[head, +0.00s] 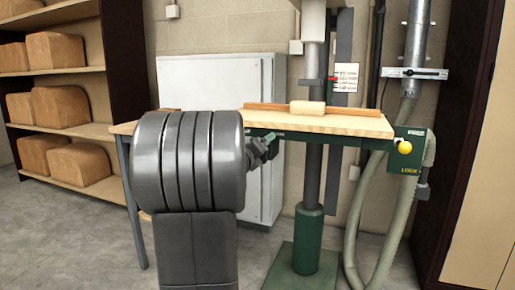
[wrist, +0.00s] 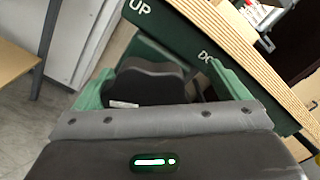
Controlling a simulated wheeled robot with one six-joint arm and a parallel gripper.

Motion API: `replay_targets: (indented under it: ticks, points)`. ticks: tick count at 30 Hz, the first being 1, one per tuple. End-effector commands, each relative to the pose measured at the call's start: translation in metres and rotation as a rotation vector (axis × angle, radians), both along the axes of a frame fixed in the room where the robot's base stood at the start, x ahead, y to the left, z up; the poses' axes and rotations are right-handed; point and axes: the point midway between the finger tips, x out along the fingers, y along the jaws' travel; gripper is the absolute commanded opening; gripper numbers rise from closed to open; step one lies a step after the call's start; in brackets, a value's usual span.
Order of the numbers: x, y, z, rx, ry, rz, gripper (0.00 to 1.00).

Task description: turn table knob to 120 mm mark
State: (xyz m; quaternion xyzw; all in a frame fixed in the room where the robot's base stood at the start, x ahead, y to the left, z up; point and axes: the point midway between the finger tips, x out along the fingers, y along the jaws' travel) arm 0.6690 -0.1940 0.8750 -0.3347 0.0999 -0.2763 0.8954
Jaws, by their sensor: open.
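The table knob (wrist: 148,84) is black and lobed, with a small white mark low on it. It sits on the green panel (wrist: 190,35) under the table edge, between lettering "UP" and a partly hidden "DO". My gripper (wrist: 172,62) is open, with one green finger on each side of the knob. I cannot tell whether the fingers touch it. The wooden table (head: 350,125) is on a grey column. I cannot read a 120 mm mark.
A wooden roller-shaped piece (head: 307,107) and a strip lie on the table. A yellow ball knob (head: 405,147) is at the right end by "LOCK". A red pointer (head: 330,79) is on the column beside a white card (head: 346,77). Hoses hang at right.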

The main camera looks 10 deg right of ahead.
Motion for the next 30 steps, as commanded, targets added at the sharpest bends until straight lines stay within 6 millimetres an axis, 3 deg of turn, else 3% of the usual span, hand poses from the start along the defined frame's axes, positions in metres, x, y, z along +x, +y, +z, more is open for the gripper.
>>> replay_targets:
  ticks: [11,24,30]
  points:
    - [-0.005,0.004,-0.004,0.002,0.006,0.001,0.97]
    - [-0.081,0.056,0.001,0.000,0.001,0.004,0.97]
    - [-0.107,0.073,0.000,0.000,0.000,0.002,0.97]
